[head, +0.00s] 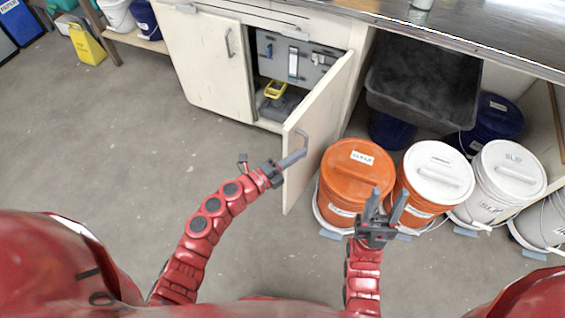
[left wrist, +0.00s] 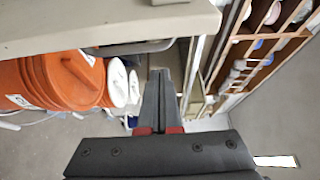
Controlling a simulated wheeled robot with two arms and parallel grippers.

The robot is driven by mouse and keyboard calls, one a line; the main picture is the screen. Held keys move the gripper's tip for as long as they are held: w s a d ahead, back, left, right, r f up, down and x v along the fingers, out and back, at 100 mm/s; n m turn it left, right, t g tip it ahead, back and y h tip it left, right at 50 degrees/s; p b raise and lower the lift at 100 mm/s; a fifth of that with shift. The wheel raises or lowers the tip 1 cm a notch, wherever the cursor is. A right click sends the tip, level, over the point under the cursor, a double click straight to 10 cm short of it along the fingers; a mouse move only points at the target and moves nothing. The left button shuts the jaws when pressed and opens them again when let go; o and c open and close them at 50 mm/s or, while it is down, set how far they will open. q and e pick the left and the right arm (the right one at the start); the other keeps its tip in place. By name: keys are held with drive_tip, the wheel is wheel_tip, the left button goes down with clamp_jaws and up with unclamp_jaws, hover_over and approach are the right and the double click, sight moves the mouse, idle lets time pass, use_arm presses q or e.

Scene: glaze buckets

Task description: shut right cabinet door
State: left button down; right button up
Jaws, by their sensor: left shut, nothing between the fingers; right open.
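The right cabinet door (head: 325,115) is cream and stands swung open, away from the cabinet front. Its grey bar handle (head: 302,138) is on the face turned to the left gripper. My left gripper (head: 295,159) is shut and empty, its tips close to the lower end of the handle; whether they touch I cannot tell. In the left wrist view the shut fingers (left wrist: 162,95) point past a cream panel (left wrist: 75,25), with a grey bar (left wrist: 130,48) under its edge. My right gripper (head: 386,203) is open and empty in front of the buckets.
The left cabinet door (head: 205,62) is closed. A grey case (head: 290,60) and a yellow-handled item (head: 276,92) are inside the opening. Orange buckets (head: 347,180), white buckets (head: 508,172) and a dark tub (head: 425,85) stand to the right. Floor (head: 110,130) at left is clear.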

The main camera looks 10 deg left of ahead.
sight(287, 148)
use_arm(q)
drive_tip(key=w+a, duration=0.2)
drive_tip(key=shift+a, duration=0.6)
drive_tip(key=shift+w+a, duration=0.1)
